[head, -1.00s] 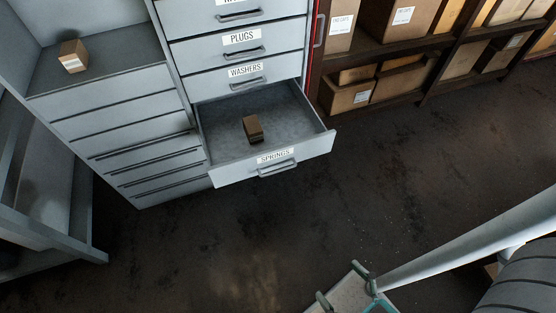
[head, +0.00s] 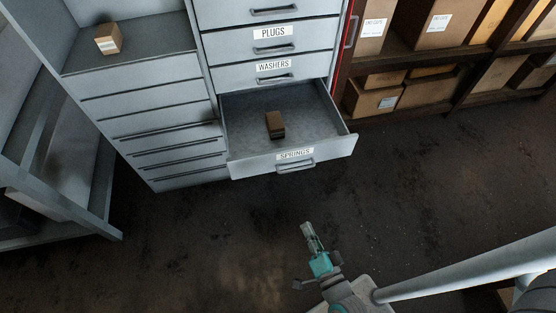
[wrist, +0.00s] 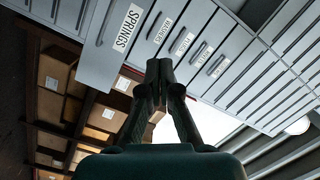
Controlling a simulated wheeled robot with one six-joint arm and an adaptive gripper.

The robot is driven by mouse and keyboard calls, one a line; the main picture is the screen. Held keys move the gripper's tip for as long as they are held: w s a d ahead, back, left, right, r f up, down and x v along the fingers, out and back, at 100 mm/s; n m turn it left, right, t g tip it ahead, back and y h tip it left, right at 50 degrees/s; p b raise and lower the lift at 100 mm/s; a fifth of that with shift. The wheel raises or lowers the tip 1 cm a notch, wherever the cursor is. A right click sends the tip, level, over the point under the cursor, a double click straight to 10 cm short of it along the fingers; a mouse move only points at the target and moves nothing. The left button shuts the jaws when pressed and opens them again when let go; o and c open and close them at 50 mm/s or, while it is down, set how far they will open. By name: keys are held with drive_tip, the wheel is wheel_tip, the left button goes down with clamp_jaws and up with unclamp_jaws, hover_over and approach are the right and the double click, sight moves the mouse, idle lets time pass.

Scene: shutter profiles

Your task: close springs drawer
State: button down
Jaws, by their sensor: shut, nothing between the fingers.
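The springs drawer (head: 240,168) is pulled out from the grey cabinet, with its label and bar handle (head: 295,166) on the front. A small brown box (head: 275,124) lies inside it. The springs drawer front also shows in the wrist view (wrist: 100,62), upper left. My gripper (head: 308,230) is in front of the drawer and below it in the head view, apart from it. The wrist view shows my gripper's fingers (wrist: 160,70) together with nothing between them.
The washers drawer (head: 300,72) and plugs drawer (head: 240,44) above are shut. A small box (head: 108,39) stands on the shelf at left. A dark rack with cardboard boxes (head: 372,98) stands at right. The dark floor (head: 420,180) in front is clear.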

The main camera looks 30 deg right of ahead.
sight(276, 154)
drive_tip(key=w+d+f+m+h, duration=0.1)
drive_tip(key=w+d+m, duration=0.1)
drive_tip(key=w, duration=0.7)
drive_tip(key=w+d+f+m, duration=0.1)
drive_tip(key=w+f+m, duration=0.1)
drive_tip(key=w, duration=0.7)
drive_tip(key=w+d+f+m+h, duration=0.1)
drive_tip(key=w+m, duration=0.3)
drive_tip(key=w, duration=0.5)
drive_tip(key=shift+d+f+h, duration=0.25)
drive_tip(key=shift+d+h, duration=0.05)
drive_tip(key=shift+d, duration=0.55)
drive_tip(key=shift+w, duration=0.1)
